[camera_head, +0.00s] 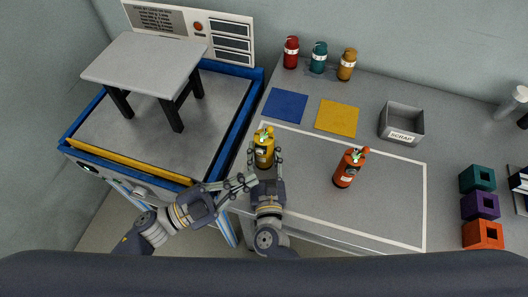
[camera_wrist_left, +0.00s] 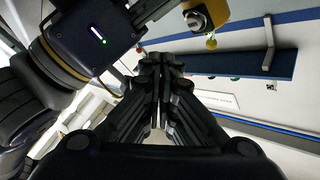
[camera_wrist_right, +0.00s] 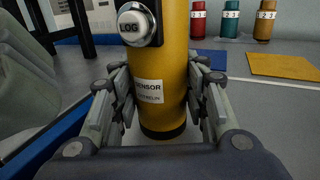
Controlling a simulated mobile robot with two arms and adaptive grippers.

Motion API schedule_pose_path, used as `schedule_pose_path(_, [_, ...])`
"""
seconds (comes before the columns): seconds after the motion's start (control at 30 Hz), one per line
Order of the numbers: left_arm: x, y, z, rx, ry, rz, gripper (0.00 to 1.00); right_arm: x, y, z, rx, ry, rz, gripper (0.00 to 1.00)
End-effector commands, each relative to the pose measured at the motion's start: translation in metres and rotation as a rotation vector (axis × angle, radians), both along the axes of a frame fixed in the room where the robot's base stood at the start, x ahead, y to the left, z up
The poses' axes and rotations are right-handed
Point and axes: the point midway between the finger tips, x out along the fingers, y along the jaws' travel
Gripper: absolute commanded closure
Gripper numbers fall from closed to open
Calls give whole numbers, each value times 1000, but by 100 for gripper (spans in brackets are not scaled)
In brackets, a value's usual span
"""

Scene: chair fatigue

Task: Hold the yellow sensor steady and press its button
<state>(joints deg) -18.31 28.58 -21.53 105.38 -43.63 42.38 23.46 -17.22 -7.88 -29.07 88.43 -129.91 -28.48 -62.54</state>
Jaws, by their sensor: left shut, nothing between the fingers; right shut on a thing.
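The yellow sensor (camera_head: 264,150) stands upright near the left edge of the bench. In the right wrist view the yellow sensor (camera_wrist_right: 162,75) shows a white label and a round grey button (camera_wrist_right: 137,24) marked LOG. My right gripper (camera_head: 266,162) is shut around the sensor's body, with fingers on both sides (camera_wrist_right: 160,100). My left gripper (camera_head: 249,181) is shut and empty, to the left of my right gripper and just short of the sensor. Its closed fingertips show in the left wrist view (camera_wrist_left: 161,75).
An orange-red bottle (camera_head: 349,168) stands to the right. Red, teal and amber bottles (camera_head: 319,57) stand at the back. Blue (camera_head: 286,105) and yellow (camera_head: 337,118) mats and a grey scrap bin (camera_head: 402,124) lie beyond. A blue-framed test rig (camera_head: 232,118) with a small table is left.

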Motion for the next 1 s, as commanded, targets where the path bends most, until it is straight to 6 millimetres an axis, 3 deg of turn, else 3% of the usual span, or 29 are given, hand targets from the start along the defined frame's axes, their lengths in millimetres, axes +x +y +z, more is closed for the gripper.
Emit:
schedule_pose_path(0.1, [17, -6, 1, 0, -2, 0, 100, 0, 0, 0, 0, 0, 0, 86])
schedule_pose_path(0.33, [36, -12, 0, 0, 1, 0, 100, 0, 0, 0, 0, 0, 0, 86])
schedule_pose_path(1.0, [41, -14, 0, -1, 3, 0, 100, 0, 0, 0, 0, 0, 0, 86])
